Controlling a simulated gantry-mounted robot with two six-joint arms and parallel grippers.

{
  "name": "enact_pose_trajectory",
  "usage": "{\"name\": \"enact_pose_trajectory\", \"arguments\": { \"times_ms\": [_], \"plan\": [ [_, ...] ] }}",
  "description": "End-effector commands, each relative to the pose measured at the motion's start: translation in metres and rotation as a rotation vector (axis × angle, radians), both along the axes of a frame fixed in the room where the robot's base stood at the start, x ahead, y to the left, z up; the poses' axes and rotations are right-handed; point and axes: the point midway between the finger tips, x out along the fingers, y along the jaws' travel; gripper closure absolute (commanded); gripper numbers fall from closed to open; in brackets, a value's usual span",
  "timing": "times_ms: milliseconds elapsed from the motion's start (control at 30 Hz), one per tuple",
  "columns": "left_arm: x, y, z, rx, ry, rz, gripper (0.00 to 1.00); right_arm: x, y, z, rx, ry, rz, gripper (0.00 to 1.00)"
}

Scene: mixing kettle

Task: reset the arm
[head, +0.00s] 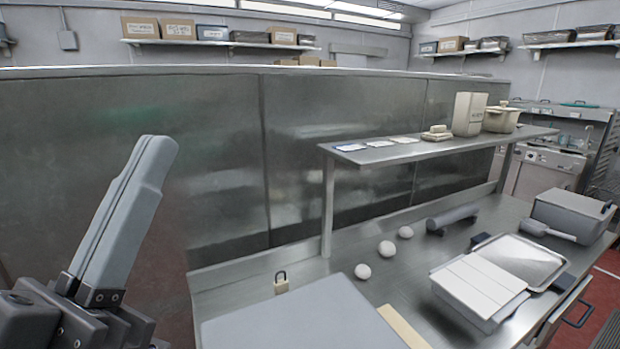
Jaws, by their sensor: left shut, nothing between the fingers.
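My left gripper (158,150) is at the left of the head view, raised and pointing up. Its two long grey fingers lie against each other, shut, with nothing held. It is apart from the counter and in front of the steel wall panels. My right gripper is not in view. A mixing kettle cannot be made out for certain.
A steel counter (345,262) runs along the right, with white round objects (386,249), a padlock (281,283), a metal tray (520,262) and a lidded grey box (572,215). A raised shelf (440,148) stands above it. Space around my left gripper looks clear.

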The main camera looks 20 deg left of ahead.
Motion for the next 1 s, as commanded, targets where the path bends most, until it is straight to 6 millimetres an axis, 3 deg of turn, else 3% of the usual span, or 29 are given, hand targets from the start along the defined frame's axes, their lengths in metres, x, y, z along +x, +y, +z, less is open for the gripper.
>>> {"name": "enact_pose_trajectory", "arguments": {
  "times_ms": [33, 167, 600, 700, 800, 1000],
  "plan": [
    [0.0, 0.001, 0.043, 0.0, -0.002, 0.004, 1.0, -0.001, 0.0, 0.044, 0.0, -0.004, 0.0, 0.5],
    [0.0, 0.002, 0.097, 0.002, -0.003, 0.006, 1.0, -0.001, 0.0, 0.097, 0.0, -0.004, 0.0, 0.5],
    [0.0, 0.003, 0.311, 0.002, -0.004, 0.011, 1.0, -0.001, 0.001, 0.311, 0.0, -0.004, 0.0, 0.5],
    [0.0, 0.003, 0.342, 0.003, -0.004, 0.012, 1.0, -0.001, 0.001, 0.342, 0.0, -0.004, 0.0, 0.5],
    [0.0, 0.003, 0.357, 0.003, -0.004, 0.012, 1.0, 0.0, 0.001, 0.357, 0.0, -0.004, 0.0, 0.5],
    [0.0, 0.003, 0.356, 0.003, -0.004, 0.012, 1.0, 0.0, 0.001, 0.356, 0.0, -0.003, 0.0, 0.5]
  ]
}}
